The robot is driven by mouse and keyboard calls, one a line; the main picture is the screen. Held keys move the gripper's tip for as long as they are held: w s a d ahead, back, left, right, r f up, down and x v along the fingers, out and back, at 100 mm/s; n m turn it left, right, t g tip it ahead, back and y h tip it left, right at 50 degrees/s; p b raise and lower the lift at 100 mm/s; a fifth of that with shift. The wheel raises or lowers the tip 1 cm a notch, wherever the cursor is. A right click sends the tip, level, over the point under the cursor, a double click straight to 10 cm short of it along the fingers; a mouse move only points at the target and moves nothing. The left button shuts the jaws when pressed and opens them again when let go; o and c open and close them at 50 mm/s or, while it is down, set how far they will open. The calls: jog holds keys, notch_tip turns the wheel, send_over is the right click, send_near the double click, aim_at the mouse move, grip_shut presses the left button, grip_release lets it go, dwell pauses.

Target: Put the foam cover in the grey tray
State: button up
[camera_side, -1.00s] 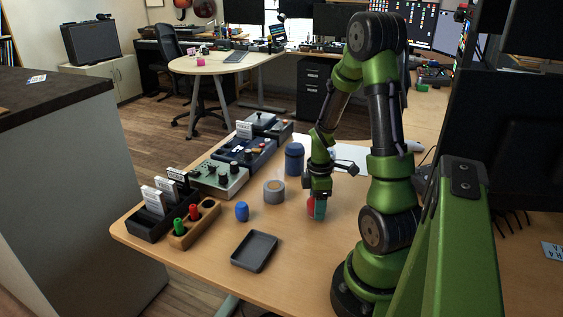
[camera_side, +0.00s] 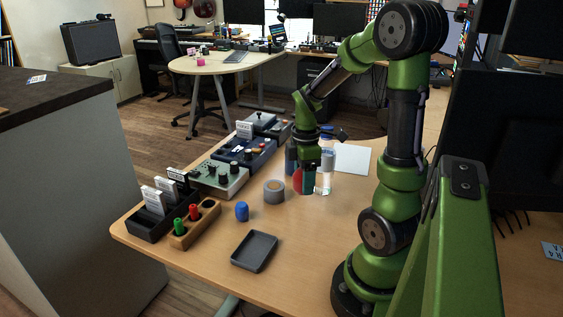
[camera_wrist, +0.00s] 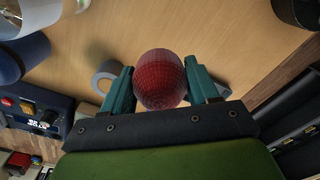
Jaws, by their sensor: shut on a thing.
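The foam cover (camera_side: 297,181), a round red mesh-textured piece, is between the fingers of my gripper (camera_side: 304,184). In the wrist view the red foam cover (camera_wrist: 160,78) sits between the two teal fingertips of my gripper (camera_wrist: 160,88), which is shut on it. In the side view the fingers hide part of it. My gripper hangs over the back part of the table, pointing down. The grey tray (camera_side: 254,251) lies empty near the table's front edge, in front and to the left of my gripper.
A grey ring-shaped roll (camera_side: 274,191) and a small blue rounded thing (camera_side: 242,211) stand between gripper and tray. A dark blue jar (camera_side: 291,158) and a clear bottle (camera_side: 327,172) are close to my gripper. A wooden holder (camera_side: 195,225) and devices line the left.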

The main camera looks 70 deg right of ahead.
jog(key=w+a, duration=0.5)
jog(key=a, duration=0.5)
jog(key=m, duration=0.5)
send_over(255, 252)
jog(key=f, duration=0.2)
jog(key=shift+f, duration=3.65)
jog(key=shift+f, duration=0.2)
jog(key=o, duration=0.7)
jog(key=shift+r, duration=0.15)
